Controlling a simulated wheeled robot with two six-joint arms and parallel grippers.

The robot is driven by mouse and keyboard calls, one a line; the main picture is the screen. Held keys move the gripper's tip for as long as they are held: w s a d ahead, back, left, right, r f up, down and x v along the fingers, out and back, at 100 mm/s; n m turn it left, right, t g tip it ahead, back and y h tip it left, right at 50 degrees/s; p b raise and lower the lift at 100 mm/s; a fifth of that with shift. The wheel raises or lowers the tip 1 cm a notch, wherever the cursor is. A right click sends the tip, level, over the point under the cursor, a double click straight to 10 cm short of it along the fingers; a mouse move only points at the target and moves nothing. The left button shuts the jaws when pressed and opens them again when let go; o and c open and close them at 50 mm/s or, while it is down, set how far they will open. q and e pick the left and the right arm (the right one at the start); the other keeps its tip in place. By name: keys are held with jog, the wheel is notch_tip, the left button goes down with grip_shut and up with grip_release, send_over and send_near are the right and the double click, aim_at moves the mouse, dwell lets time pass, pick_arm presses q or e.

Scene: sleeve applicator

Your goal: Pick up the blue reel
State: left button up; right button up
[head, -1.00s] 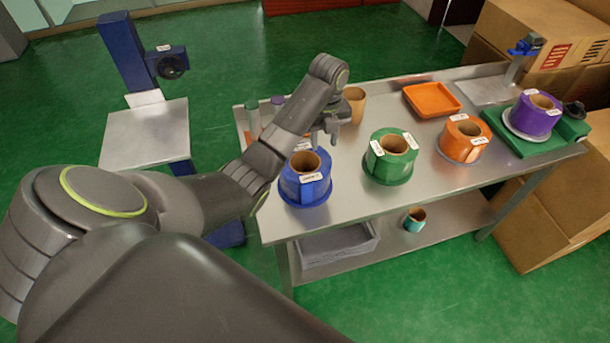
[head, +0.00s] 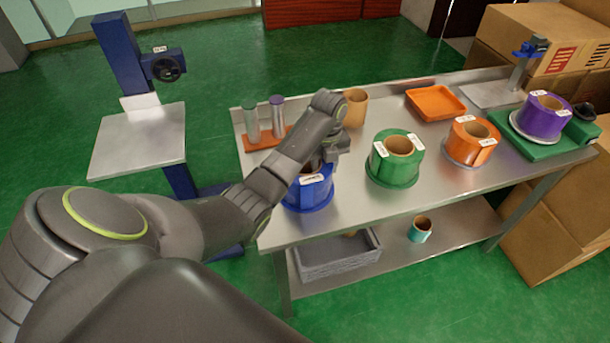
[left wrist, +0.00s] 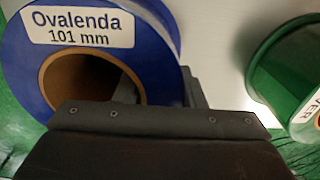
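The blue reel (head: 303,198) stands upright on the near left part of the steel table, below my left gripper (head: 328,160). In the left wrist view the blue reel (left wrist: 165,60) shows a label reading "Ovalenda 101 mm" and a brown hollow core. My left gripper (left wrist: 158,92) straddles the reel's wall: one finger is in the core and the other is just outside the rim. Whether the fingers press on the wall cannot be seen. My right gripper is not in view.
A green reel (head: 385,170) stands close to the right. Beyond it are an orange reel (head: 465,155) and a purple reel (head: 540,128) on a green base. An orange tray (head: 436,102), a tan roll (head: 354,108) and a rack with two cylinders (head: 262,141) are farther back.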

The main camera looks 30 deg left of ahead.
pick_arm(q)
jog(key=shift+f, duration=0.7)
grip_shut()
dwell(0.8)
jog(key=shift+w+a+r, duration=0.1)
jog(key=shift+w+r, duration=0.05)
